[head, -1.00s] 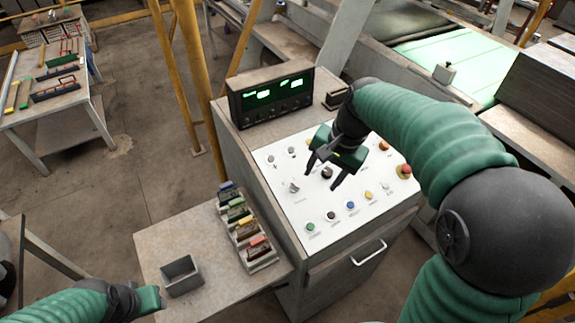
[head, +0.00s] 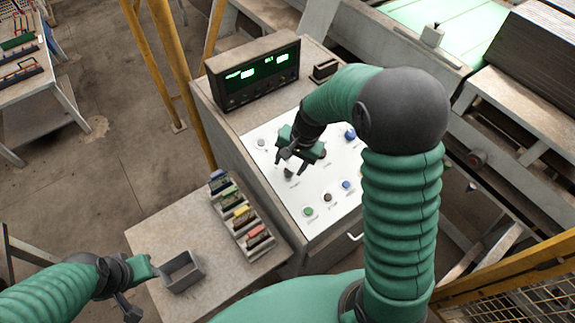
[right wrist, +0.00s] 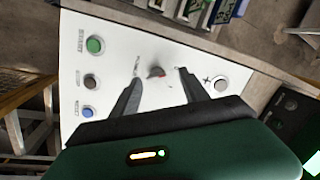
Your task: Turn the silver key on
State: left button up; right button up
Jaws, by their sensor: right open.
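The silver key (head: 288,174) sits on the white sloped control panel (head: 330,187), near its left side. In the right wrist view the key (right wrist: 156,71) shows small and blurred, between the two fingertips and a little beyond them. My right gripper (head: 290,167) is open and empty over the key; its fingers (right wrist: 159,76) stand on either side of it in the wrist view, and I cannot tell whether they touch it. My left gripper (head: 137,288) is at the lower left beside the small grey box, its jaws unclear.
A display box (head: 254,72) with green digits stands behind the panel. A rack of coloured blocks (head: 241,213) and an open grey box (head: 181,271) stand on the side table (head: 160,240).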

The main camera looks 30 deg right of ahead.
aim_at(289, 170)
jog(key=f, duration=0.3)
jog(key=shift+w+d, duration=0.15)
jog(key=shift+w, duration=0.25)
jog(key=shift+s+d+f, duration=0.1)
jog(key=shift+d+f, duration=0.05)
jog(key=shift+f, duration=0.05)
jog(key=shift+s+d, duration=0.1)
jog(key=shift+s, duration=0.2)
jog(key=shift+w+a, duration=0.2)
jog(key=shift+a, duration=0.2)
jog(key=c, duration=0.7)
grip_shut()
jog(key=shift+d, duration=0.2)
